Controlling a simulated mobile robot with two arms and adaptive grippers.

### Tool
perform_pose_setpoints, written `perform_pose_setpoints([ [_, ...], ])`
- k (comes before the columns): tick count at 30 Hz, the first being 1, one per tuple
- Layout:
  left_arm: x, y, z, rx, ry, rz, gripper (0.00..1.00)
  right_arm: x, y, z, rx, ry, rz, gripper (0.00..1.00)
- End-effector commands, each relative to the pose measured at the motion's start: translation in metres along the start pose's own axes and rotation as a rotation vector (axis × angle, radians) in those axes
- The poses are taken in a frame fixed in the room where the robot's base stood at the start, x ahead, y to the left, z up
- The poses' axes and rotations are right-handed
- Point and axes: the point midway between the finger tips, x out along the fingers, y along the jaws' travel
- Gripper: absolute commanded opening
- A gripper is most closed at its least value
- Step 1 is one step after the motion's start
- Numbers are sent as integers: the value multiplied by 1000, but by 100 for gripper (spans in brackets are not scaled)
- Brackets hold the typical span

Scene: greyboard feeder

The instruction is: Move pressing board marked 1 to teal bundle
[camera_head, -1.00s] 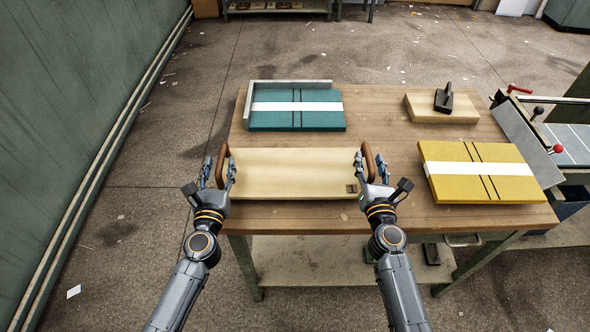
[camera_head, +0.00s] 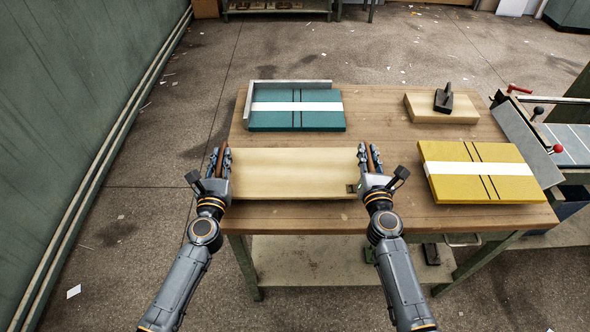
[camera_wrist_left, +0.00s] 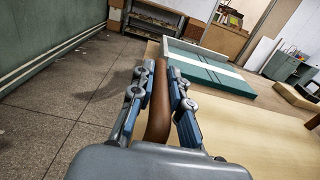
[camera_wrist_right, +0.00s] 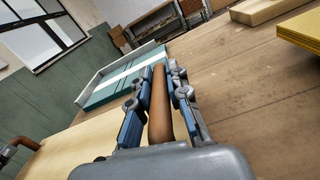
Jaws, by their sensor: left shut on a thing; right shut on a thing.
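The pressing board (camera_head: 294,174) is a pale wooden board lying on the near left part of the table, with a brown handle at each end and a small dark mark at its near right corner, too small to read. My left gripper (camera_head: 219,160) is shut on the left handle (camera_wrist_left: 158,105). My right gripper (camera_head: 369,158) is shut on the right handle (camera_wrist_right: 161,110). The teal bundle (camera_head: 297,120) lies behind the board, with a white band and two dark straps, against a grey corner fence (camera_head: 285,84). It also shows in the left wrist view (camera_wrist_left: 210,72).
A yellow bundle (camera_head: 475,187) lies right of the board. A wooden block with a black handle (camera_head: 440,115) stands at the back right. A machine with a red knob (camera_head: 557,149) adjoins the table's right side. Bare tabletop (camera_head: 380,115) lies right of the teal bundle.

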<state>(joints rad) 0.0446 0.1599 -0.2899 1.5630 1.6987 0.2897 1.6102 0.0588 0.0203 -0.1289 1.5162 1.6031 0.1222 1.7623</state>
Motion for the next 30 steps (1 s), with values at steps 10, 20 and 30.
perform_pose_setpoints([
  [10, 0, 0, 2, 0, -2, 0, 0, 0, 0, 2, 0, -2, 0, 0],
  [20, 0, 0, 24, 0, -2, 0, 0, 0, 5, 24, 0, -2, 0, 0],
  [30, 0, 0, 51, 0, -2, 0, 0, 0, 10, 50, 0, -2, 0, 0],
])
